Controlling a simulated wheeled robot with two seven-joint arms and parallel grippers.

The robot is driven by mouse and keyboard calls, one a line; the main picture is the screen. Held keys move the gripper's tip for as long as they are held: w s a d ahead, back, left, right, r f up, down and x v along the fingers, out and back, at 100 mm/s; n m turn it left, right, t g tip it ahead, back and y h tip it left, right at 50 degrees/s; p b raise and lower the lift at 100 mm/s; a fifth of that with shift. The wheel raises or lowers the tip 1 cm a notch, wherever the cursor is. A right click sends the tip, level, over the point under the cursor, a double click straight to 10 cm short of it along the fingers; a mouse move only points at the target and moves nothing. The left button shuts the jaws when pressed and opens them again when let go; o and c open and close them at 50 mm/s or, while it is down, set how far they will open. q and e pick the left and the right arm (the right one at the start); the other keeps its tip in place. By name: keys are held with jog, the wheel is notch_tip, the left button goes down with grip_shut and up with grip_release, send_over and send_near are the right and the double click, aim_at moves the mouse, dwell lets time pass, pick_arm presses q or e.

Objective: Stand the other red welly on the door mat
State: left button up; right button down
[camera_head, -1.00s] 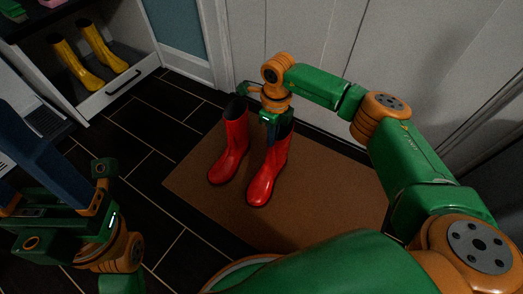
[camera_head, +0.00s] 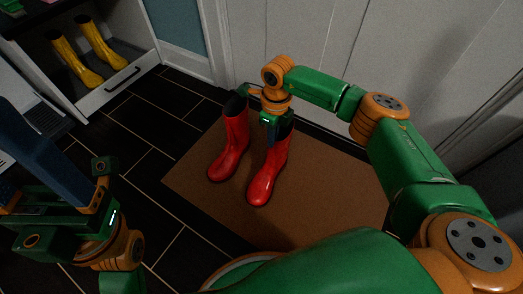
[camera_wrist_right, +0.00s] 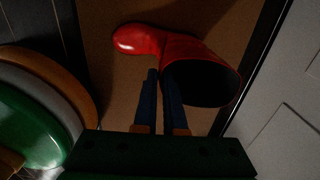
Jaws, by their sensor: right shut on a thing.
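Two red wellies stand side by side on the brown door mat (camera_head: 310,220), toes toward the front. The left red welly (camera_head: 232,145) is upright and apart from my grippers. My right gripper (camera_head: 270,135) is at the top of the right red welly (camera_head: 268,172) and hides part of its shaft. In the right wrist view its two blue fingers (camera_wrist_right: 160,100) are close together at the rim of that welly (camera_wrist_right: 180,50), shut on it; its dark opening shows beside them. My left gripper (camera_head: 28,180) is at the left edge, fingers apart, tips partly out of view.
Yellow boots (camera_head: 88,52) stand in a white shelf unit (camera_head: 120,88) at the back left. A pale panelled wall (camera_head: 300,35) runs behind the mat. Dark floor tiles (camera_head: 130,140) left of the mat are clear. A round thing (camera_wrist_right: 40,110) shows at left in the wrist view.

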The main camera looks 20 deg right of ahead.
jog(key=shift+c, duration=2.2)
grip_release()
notch_tip(320, 180, up, 8)
jog(key=p, duration=0.7)
jog(key=shift+r+p, duration=0.15)
jog(key=shift+p, duration=0.2)
